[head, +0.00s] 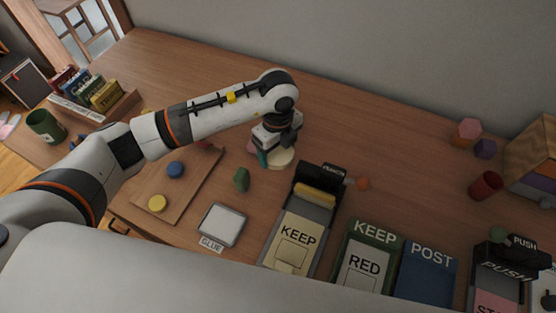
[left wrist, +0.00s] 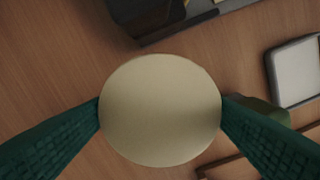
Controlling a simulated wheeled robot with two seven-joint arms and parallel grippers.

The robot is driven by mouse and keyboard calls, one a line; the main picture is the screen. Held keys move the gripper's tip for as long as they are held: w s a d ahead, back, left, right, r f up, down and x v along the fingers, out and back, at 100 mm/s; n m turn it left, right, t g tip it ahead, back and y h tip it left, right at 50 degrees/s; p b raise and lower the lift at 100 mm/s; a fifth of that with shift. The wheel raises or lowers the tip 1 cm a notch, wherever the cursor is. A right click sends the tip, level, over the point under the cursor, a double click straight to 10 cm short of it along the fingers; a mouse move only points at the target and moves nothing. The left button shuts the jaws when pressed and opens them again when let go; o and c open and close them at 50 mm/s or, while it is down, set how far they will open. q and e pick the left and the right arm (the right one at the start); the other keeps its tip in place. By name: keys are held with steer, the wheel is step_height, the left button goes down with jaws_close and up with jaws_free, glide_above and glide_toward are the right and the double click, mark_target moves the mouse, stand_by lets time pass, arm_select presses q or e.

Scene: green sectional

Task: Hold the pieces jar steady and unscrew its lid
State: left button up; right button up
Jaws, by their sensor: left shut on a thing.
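A round cream lid (left wrist: 160,110) fills the middle of the left wrist view, seen from straight above. It also shows in the head view (head: 282,158), under my left wrist. My left gripper (head: 274,155) points down, with its teal fingers on two opposite sides of the lid and shut on it. The lid hides most of the jar below, so I cannot tell how far it is screwed on. My right gripper is not in view.
A green block (head: 242,179) and a glue pad (head: 222,225) lie near the jar. A wooden board (head: 185,190) with discs is to the left. The KEEP box (head: 298,235) stands close in front. The table behind is clear.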

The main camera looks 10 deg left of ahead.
mark_target(278, 165)
arm_select(q)
step_height(278, 165, down, 7)
steer(key=shift+f, duration=0.1)
stand_by(0.3)
steer(key=shift+f, duration=0.2)
steer(key=o, duration=1.1)
